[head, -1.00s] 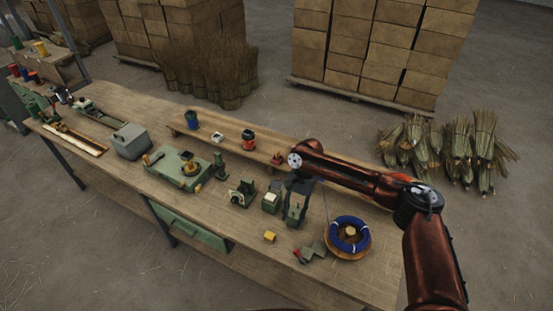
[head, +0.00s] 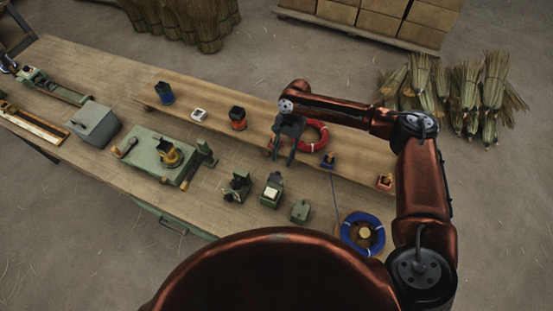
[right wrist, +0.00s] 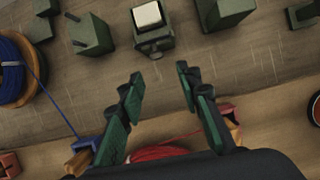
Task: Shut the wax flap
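A small green box with a cream block, which looks like wax, in its top (head: 271,190) stands on the bench in the head view. The cream block (right wrist: 147,14) shows at the top of the right wrist view, above its green holder. I cannot make out a separate flap on it for certain. My right gripper (head: 283,150) is behind this box, over the raised plank, pointing down. In the right wrist view its two green-padded fingers (right wrist: 160,95) are apart with nothing between them. My left gripper is not in view.
A blue coil on a wooden spool (head: 362,233) stands at the right end, a blue thread rising from it. A red coil (head: 312,136) lies beside my right gripper. Other green fixtures, including a small block (head: 300,211), stand near the box. My body hides the bench's front.

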